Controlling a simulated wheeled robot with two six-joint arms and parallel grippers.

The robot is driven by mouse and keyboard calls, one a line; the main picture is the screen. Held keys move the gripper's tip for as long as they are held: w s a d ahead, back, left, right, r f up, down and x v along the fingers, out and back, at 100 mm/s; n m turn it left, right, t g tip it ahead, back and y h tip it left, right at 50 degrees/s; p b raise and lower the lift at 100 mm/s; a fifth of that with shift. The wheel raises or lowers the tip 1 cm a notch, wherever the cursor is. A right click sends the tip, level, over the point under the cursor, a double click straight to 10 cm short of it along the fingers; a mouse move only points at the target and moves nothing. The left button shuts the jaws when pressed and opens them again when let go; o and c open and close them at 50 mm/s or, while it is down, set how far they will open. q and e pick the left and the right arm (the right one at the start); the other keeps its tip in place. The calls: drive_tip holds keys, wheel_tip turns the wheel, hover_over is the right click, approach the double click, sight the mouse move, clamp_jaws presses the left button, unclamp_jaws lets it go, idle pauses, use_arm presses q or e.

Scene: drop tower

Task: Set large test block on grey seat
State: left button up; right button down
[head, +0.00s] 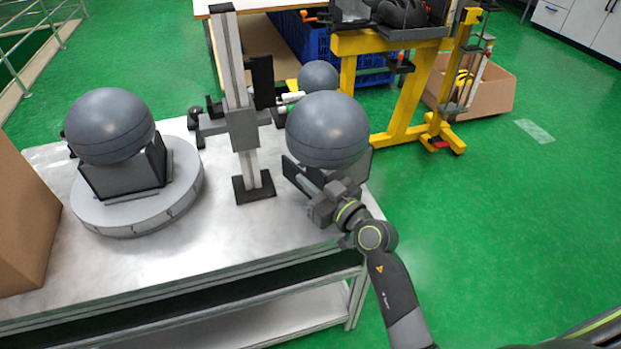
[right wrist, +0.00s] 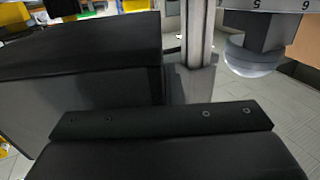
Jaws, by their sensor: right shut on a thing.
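A dark block (head: 357,167) with a large grey ball (head: 328,130) above it is at the right end of the metal table. My right gripper (head: 318,183) is shut on this block, which I take for the large test block. The ball and gripper hide much of it, so I cannot tell whether it touches the table. In the right wrist view the block (right wrist: 80,90) shows as a dark box beside a black finger. No separate grey seat can be made out for certain. My left gripper is not in view.
The drop tower's upright post (head: 236,70) stands mid-table. To its left, a round grey turntable (head: 120,218) carries another dark block (head: 128,172) with a grey ball (head: 109,125). A cardboard box (head: 20,220) is at far left. A smaller ball (head: 318,75) is behind.

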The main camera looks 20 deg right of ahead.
drive_tip(key=shift+f+b, duration=1.25)
drive_tip(key=shift+f, duration=0.5)
drive_tip(key=c, duration=1.9)
unclamp_jaws()
drive_tip(key=shift+f, duration=0.2)
drive_tip(key=o, duration=0.4)
drive_tip(key=shift+s, duration=0.1)
drive_tip(key=shift+c, duration=0.2)
